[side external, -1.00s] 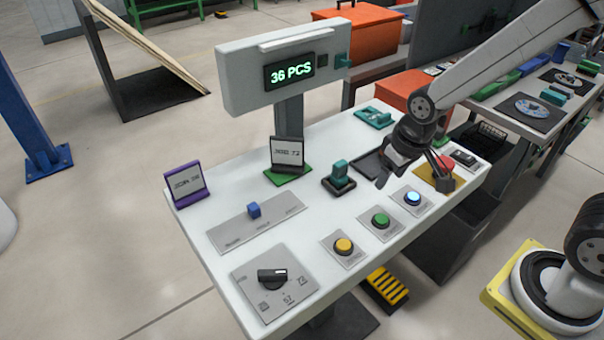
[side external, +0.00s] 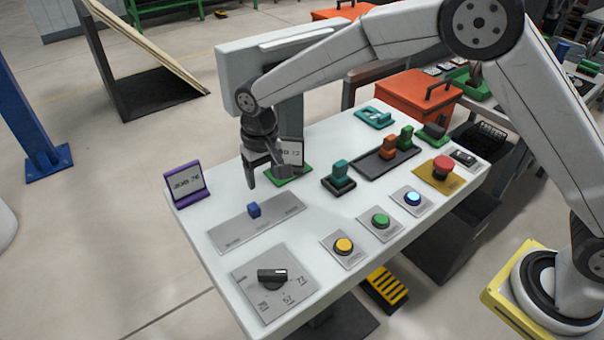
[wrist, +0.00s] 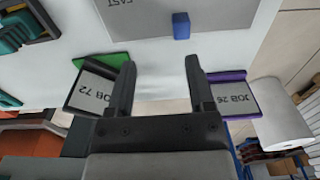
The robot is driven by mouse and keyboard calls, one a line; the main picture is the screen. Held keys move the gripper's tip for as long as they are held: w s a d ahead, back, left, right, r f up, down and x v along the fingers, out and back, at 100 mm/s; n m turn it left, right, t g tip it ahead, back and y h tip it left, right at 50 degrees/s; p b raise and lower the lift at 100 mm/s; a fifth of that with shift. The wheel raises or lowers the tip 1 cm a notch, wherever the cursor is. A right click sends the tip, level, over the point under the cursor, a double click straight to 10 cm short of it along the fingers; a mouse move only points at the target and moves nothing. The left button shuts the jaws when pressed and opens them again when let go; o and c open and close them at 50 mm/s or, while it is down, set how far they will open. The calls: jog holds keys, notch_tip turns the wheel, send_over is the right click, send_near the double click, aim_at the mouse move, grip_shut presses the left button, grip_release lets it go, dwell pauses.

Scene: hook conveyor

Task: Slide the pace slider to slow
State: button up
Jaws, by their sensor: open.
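The pace slider is a small blue knob (side external: 254,210) near the middle of a long grey plate (side external: 225,237) on the white table. In the wrist view the knob (wrist: 181,26) is at the top, and the upside-down word FAST shows on the plate (wrist: 215,15) to its left. The labels in the side view are too small to read surely. My gripper (side external: 265,178) hangs behind the knob, above the table, apart from it. In the wrist view my gripper's fingers (wrist: 160,68) are spread with nothing between them.
A purple JOB sign (side external: 188,184) stands left of my gripper; a green-based JOB 72 sign (side external: 290,160) is close on its right. A rotary dial (side external: 272,277), a yellow button (side external: 344,245), a green button (side external: 380,221) and a teal-handled control (side external: 340,176) are nearby.

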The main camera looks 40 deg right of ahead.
aim_at(253, 206)
jog(key=shift+w+a+f, duration=0.2)
jog(key=shift+a, duration=0.55)
jog(key=shift+w+a+f, duration=0.2)
jog(key=shift+a, duration=0.5)
jog(key=shift+f, duration=3.9)
grip_shut()
